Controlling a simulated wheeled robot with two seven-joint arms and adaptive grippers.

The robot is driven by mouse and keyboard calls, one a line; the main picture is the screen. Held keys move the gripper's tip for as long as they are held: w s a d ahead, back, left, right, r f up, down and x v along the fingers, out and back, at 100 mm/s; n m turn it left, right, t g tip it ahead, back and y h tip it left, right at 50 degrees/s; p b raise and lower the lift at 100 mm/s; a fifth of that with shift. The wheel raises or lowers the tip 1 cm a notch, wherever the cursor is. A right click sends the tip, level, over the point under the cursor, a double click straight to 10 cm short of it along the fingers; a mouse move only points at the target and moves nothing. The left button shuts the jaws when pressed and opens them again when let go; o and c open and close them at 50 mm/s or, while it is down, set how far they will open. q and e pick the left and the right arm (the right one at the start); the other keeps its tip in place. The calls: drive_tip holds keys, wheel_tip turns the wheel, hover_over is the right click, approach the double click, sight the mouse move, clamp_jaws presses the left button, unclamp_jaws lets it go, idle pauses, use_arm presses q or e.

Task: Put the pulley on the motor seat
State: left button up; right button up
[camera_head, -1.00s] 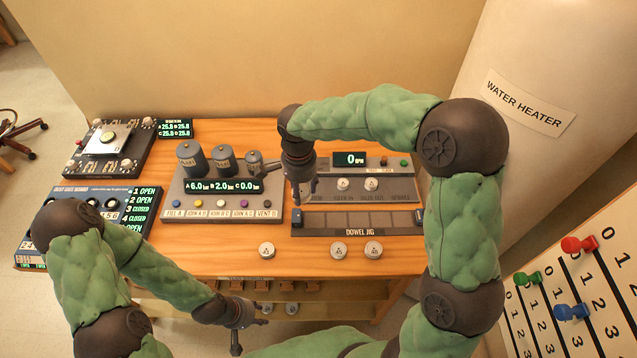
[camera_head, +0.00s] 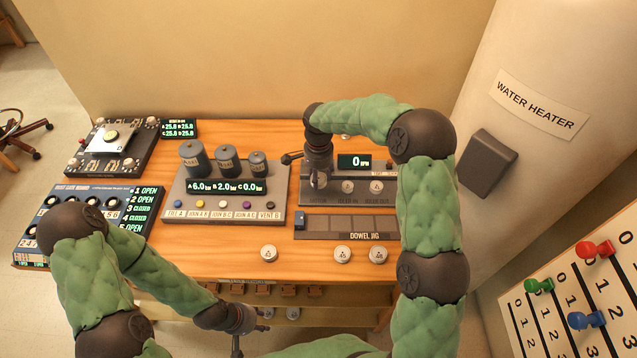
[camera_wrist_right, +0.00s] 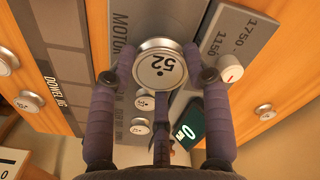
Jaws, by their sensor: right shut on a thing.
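The pulley (camera_wrist_right: 160,68), a silver disc marked 52, is between the fingers of my right gripper (camera_wrist_right: 160,75), which is shut on it. In the right wrist view it covers part of the grey board beside the word MOTOR (camera_wrist_right: 122,28); I cannot tell whether it touches the seat. In the head view my right gripper (camera_head: 318,182) is over the left end of the pulley board (camera_head: 331,197), and the motor seat is hidden. Two smaller discs (camera_head: 348,186) (camera_head: 376,187) sit on the board to its right. My left gripper (camera_head: 250,328) is low at the table's front; its jaws are unclear.
The dowel jig (camera_head: 335,225) lies in front of the board. Loose discs (camera_head: 269,253) (camera_head: 343,255) (camera_head: 378,254) lie near the front edge. A gauge panel with canisters (camera_head: 226,190) stands close on the left. A display (camera_head: 354,162) stands behind the seats.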

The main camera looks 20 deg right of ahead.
sight(319, 178)
drive_tip(key=shift+f+b, duration=0.3)
drive_tip(key=shift+f, duration=1.2)
drive_tip(key=shift+f, duration=0.15)
drive_tip(key=o, duration=1.2)
drive_tip(key=shift+r, duration=0.5)
wheel_tip(319, 178, up, 11)
drive_tip(key=p, duration=0.2)
drive_tip(key=shift+r+p, duration=0.2)
drive_tip(key=shift+p, duration=0.15)
